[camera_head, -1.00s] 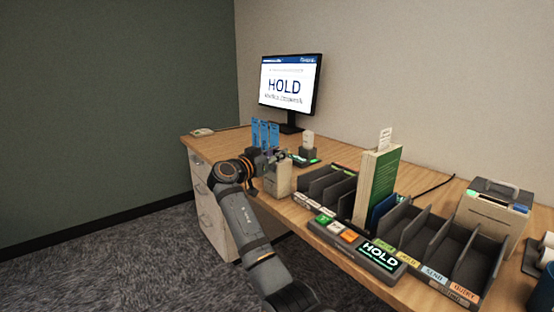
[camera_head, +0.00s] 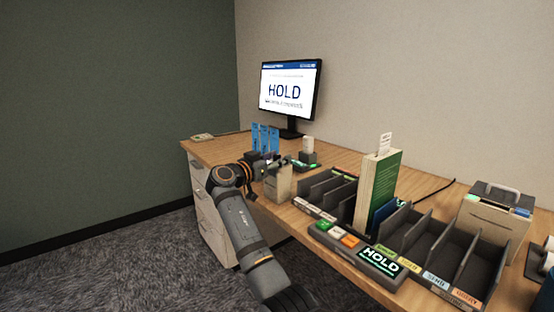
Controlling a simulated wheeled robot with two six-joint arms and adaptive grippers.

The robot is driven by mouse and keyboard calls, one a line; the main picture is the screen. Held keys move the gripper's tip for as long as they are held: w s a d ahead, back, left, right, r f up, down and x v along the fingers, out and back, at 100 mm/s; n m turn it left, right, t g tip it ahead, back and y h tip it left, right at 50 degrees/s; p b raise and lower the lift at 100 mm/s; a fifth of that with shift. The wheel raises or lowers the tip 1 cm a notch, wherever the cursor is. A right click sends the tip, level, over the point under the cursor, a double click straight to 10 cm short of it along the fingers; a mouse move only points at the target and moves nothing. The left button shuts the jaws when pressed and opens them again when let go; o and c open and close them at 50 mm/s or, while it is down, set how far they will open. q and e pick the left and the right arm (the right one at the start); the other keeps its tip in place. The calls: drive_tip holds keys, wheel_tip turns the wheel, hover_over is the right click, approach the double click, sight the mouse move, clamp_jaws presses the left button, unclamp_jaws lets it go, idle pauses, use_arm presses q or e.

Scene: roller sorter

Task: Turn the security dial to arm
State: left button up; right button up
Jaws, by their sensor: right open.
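My right arm comes up from the bottom of the view, and my right gripper (camera_head: 268,165) is over the desk's front edge, small and partly hidden by the wrist. It is open and lies beside the top of a small beige box (camera_head: 279,184). I cannot make out a security dial or its setting; it may be hidden or too small. A monitor (camera_head: 290,90) on the desk reads HOLD. My left gripper is not in view.
Blue upright cards (camera_head: 264,138) stand just behind the gripper. A small dark stand (camera_head: 308,157) is to its right. Dark sorter trays (camera_head: 450,262), a tall green book (camera_head: 382,185) and a HOLD panel (camera_head: 378,262) fill the right. Bare desk (camera_head: 220,147) shows at the far left.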

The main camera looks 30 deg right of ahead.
drive_tip(key=v, duration=1.2)
